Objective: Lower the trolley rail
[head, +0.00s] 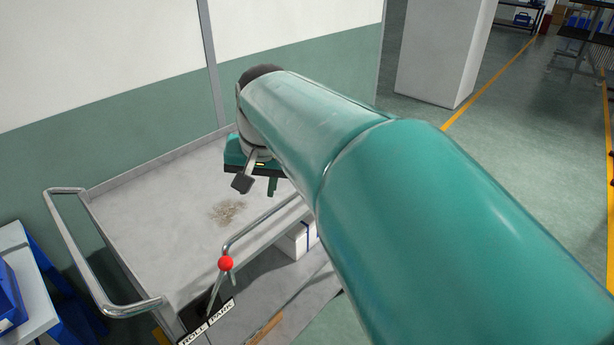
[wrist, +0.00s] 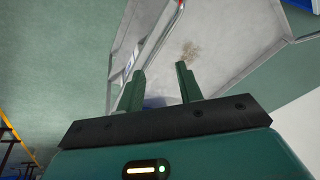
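The trolley (head: 150,215) has a grey top tray. Its trolley rail (head: 262,221), a bent metal tube, stands along the near side, and its far part is hidden behind my arm. In the wrist view a metal tube that looks like the rail (wrist: 166,27) runs up from near the left finger. My gripper (head: 265,186) is over the tray, beyond the rail. In the wrist view my gripper (wrist: 160,75) has its fingers apart with nothing held between them. I cannot tell how far the rail is from the fingers.
A red ball knob (head: 225,263) is at the rail's near end, above a ROLL/PARK label (head: 207,322). A push handle (head: 85,260) is on the left. A brown stain (head: 227,211) marks the tray. A white box (head: 297,240) sits below. A wall stands behind; floor is free at right.

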